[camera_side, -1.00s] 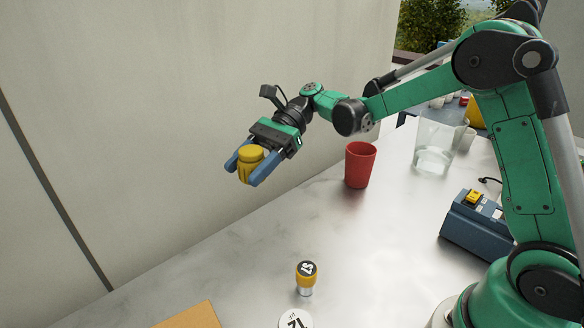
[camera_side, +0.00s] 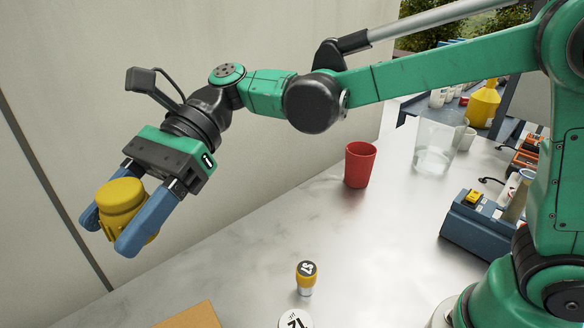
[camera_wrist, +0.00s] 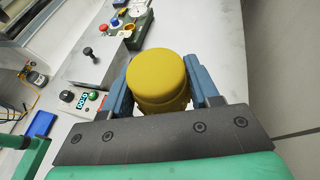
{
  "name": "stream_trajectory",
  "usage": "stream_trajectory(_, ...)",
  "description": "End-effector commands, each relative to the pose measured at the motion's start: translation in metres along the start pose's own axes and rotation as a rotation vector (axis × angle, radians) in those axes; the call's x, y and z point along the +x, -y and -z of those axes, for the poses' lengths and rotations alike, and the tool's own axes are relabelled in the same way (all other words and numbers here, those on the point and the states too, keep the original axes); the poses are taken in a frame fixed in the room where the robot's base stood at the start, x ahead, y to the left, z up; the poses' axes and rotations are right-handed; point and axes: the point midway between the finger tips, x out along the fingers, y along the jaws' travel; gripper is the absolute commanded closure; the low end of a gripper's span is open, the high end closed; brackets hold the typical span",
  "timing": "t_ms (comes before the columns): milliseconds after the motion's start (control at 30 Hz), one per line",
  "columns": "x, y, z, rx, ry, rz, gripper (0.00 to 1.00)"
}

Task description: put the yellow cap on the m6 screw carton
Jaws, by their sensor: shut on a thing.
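My gripper (camera_side: 118,232) has its blue fingers shut on the yellow cap (camera_side: 121,205), one finger on each side of it. The cap is held in the air in front of the wall, well above the work surface. In the wrist view the yellow cap (camera_wrist: 159,82) sits between the two fingers (camera_wrist: 160,90). A brown cardboard piece (camera_side: 192,317) shows at the bottom edge of the side view, mostly cut off. It may be the m6 screw carton, but no label on it shows.
A yellow-and-black knob-like piece (camera_side: 306,277) stands on the pale worktop (camera_side: 240,262), with a white round disc (camera_side: 295,320) near it. A red cup (camera_side: 360,165), a clear beaker (camera_side: 433,148) and a blue device (camera_side: 477,226) stand farther right. The wall is close behind my gripper.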

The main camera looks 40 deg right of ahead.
Motion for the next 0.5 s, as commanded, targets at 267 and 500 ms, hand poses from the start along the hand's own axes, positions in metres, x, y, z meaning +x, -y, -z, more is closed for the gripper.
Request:
stream_trajectory(267, 0.027, 0.000, 0.066, 0.001, 0.000, 0.001, 0.96)
stream_trajectory(500, 0.048, 0.000, 0.118, 0.001, 0.000, 0.001, 0.96)
